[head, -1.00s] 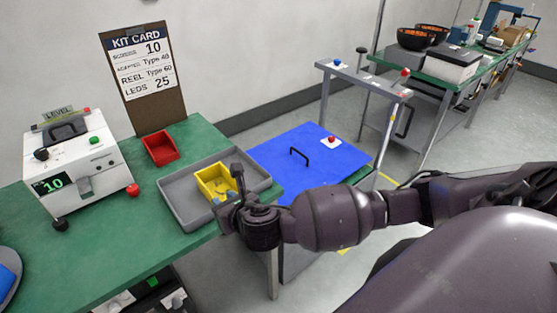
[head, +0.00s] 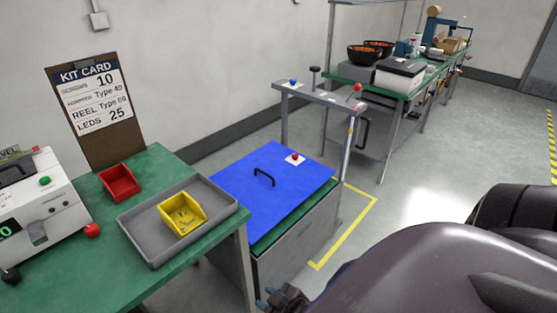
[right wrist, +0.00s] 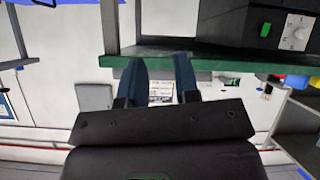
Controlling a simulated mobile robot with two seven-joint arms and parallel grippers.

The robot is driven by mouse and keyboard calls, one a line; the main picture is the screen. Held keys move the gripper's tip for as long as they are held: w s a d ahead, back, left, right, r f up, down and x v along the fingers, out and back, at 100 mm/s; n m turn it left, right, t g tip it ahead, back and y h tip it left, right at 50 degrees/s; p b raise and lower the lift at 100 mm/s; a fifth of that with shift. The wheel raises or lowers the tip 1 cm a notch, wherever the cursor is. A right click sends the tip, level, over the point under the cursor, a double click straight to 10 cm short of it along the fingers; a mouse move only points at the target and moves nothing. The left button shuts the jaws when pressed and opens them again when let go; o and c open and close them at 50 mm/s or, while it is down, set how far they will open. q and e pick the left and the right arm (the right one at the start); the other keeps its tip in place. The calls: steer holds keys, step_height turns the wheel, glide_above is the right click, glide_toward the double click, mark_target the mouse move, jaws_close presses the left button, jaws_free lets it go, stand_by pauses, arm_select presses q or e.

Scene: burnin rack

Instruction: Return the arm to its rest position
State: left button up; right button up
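My right gripper (head: 268,298) shows at the bottom edge of the head view, in front of the green bench and partly cut off by the frame. In the right wrist view its two blue fingers (right wrist: 160,75) stand apart with nothing between them, so it is open and empty. The upper part of my right arm fills the lower right of the head view. My left gripper is not in view.
A grey tray (head: 134,228) holding a yellow bin (head: 183,228) sits on the green bench (head: 98,283) beside a red bin (head: 119,184). A blue-topped cabinet (head: 285,180) stands to the right. Open floor (head: 405,200) lies beyond it.

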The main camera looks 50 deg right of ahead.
steer(key=shift+s+d+f+m+h, duration=0.15)
steer(key=shift+s+d+f+m, duration=0.05)
steer(key=shift+s+d+m, duration=0.3)
steer(key=shift+s+d+f+m+h, duration=0.15)
steer(key=shift+s+d+f+m, duration=0.1)
steer(key=shift+s+m, duration=0.25)
steer(key=shift+w+r, duration=0.1)
stand_by(0.5)
